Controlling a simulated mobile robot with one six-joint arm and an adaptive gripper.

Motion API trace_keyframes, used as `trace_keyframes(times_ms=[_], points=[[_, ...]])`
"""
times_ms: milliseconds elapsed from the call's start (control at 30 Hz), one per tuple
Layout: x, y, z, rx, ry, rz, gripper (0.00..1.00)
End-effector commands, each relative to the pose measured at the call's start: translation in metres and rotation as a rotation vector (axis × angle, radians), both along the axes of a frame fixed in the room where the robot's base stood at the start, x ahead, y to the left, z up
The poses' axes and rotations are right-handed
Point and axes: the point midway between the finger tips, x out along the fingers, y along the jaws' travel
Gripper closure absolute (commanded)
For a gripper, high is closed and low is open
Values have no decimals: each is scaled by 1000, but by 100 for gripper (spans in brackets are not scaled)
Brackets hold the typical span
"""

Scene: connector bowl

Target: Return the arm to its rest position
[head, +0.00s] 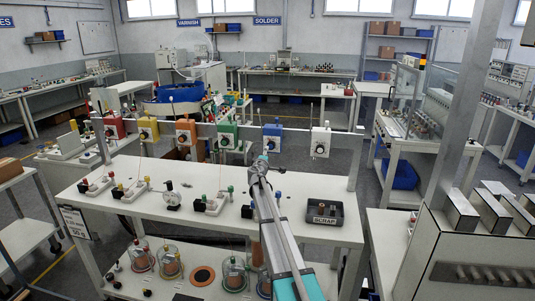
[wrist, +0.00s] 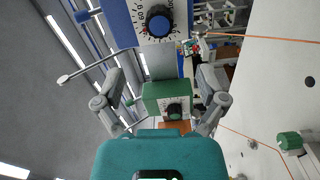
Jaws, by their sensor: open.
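My arm (head: 275,230) reaches from the bottom of the head view up over the white bench. Its end, my gripper, is in front of the rail of dial boxes, just below the blue dial box (head: 272,137). In the wrist view my gripper (wrist: 160,76) is open, with its two grey fingers wide apart. I see nothing held between them. Beyond the fingers are the blue dial box (wrist: 148,18) and a green dial box (wrist: 165,100). The teal gripper body hides part of the lower middle of that view.
The white bench (head: 130,205) bears several small connector fixtures and a dark SCRAP tray (head: 325,213) to the right of my arm. More dial boxes, such as the white one (head: 320,142), hang on the rail. Glass domes (head: 170,262) stand on the lower shelf. A grey post (head: 465,100) rises at right.

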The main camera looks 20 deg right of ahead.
Motion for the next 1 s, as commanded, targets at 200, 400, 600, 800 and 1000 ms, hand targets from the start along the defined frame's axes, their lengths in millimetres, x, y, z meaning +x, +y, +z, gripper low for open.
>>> trace_keyframes(times_ms=[200,400,600,800,1000], points=[[-11,7,0,0,0,0,10],[-11,7,0,0,0,0,10],[-10,7,0,0,0,0,10],[-13,8,-1,8,-1,-5,10],[-38,13,-8,86,-11,-57,10]])
